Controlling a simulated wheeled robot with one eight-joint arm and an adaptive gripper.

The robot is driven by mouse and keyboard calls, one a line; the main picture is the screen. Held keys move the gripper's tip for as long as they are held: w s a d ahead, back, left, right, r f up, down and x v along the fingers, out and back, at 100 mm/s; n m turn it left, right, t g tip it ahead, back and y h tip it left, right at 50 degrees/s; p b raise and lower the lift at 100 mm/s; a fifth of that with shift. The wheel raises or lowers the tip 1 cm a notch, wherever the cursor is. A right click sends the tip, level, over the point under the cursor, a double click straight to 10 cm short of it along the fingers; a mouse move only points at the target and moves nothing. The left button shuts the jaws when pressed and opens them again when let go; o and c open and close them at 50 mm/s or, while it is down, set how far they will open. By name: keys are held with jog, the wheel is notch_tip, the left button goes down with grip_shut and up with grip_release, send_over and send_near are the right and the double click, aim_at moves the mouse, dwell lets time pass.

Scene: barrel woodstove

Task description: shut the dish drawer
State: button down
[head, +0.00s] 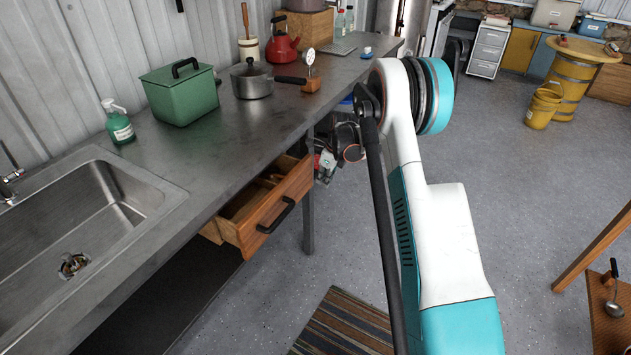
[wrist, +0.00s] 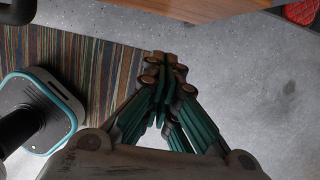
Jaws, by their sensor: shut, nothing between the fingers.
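The wooden dish drawer (head: 298,188) stands pulled out from under the metal counter in the head view. Its inside shows partly, and a black bar handle (head: 276,216) is on its front. My gripper (wrist: 165,62) shows in the wrist view with its fingers together and empty, above the floor and the striped rug.
The counter (head: 230,135) holds a green bin (head: 181,95), a saucepan (head: 252,82) and a red kettle (head: 282,45). A sink (head: 85,215) is at the left. A striped rug (head: 345,325) lies on the floor. A wooden table leg (head: 595,250) stands at the right. The floor between is clear.

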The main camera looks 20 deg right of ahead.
jog(key=p+v, duration=0.3)
jog(key=v, duration=0.5)
jog(key=s+f+t+y, duration=0.3)
jog(key=s+t+y, duration=0.15)
jog(key=s, duration=0.35)
jog(key=b, duration=0.3)
send_near(298, 194)
notch_tip(298, 194, down, 3)
jog(key=s, duration=0.1)
jog(key=shift+h, duration=0.35)
jog(key=shift+w+a+f+b, duration=0.1)
jog(key=shift+w+a+b, duration=0.45)
jog(key=shift+w, duration=0.25)
jog(key=shift+w+a+f+b, duration=0.1)
jog(key=shift+w+a+b, duration=0.3)
jog(key=shift+w+a, duration=0.35)
jog(key=shift+d, duration=0.1)
jog(key=shift+w, duration=0.15)
